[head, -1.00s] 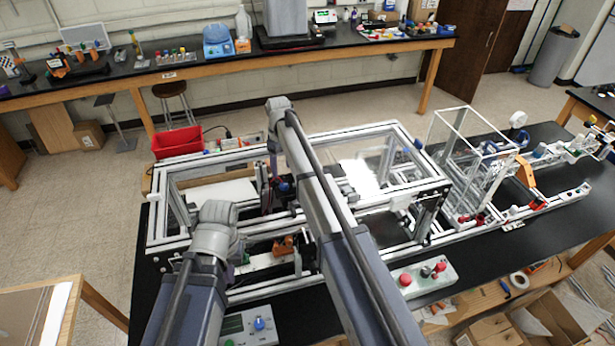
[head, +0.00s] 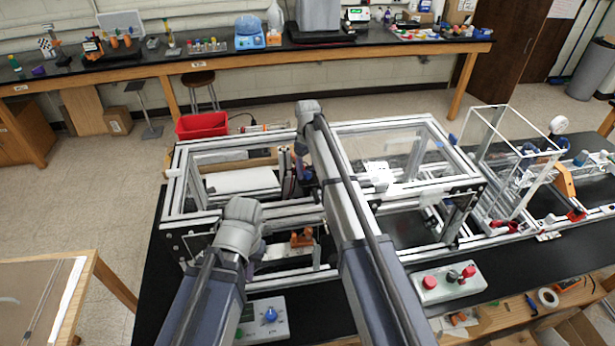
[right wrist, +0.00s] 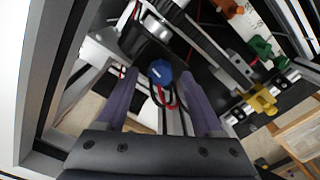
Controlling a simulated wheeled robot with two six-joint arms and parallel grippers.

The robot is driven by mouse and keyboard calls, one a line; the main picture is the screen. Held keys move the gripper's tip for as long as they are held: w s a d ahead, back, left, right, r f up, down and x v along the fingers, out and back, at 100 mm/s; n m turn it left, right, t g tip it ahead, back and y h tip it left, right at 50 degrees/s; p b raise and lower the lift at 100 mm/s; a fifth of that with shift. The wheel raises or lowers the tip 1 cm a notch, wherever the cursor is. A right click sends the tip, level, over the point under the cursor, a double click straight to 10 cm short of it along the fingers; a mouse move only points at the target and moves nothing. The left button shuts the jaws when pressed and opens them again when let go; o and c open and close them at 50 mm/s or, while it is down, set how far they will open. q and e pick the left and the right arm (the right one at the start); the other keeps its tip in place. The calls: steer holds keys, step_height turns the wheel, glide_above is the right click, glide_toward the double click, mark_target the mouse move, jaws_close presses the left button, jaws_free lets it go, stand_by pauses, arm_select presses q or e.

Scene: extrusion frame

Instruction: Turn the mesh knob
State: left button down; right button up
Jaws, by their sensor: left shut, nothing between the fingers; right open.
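A dark blue faceted knob (right wrist: 161,71) shows in the right wrist view, facing the camera. No label shows, so I cannot tell for sure that it is the mesh knob. My right gripper (right wrist: 160,79) is open, with one finger on each side of the knob in the picture. I see no contact between fingers and knob. In the head view, my right gripper (head: 301,160) reaches into the extrusion frame (head: 400,192), mostly hidden by its arm. My left gripper (head: 257,250) is shut and empty over the frame's front left; its tips are largely hidden.
A control box with a blue dial (head: 270,315) sits at the black table's front. A box with red buttons (head: 448,283) stands farther right. Frame bars surround my right gripper. In the right wrist view, a yellow part (right wrist: 262,101) and a green part (right wrist: 261,48) lie at the right.

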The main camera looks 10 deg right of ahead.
steer(key=shift+f, duration=0.35)
jaws_close()
stand_by(0.4)
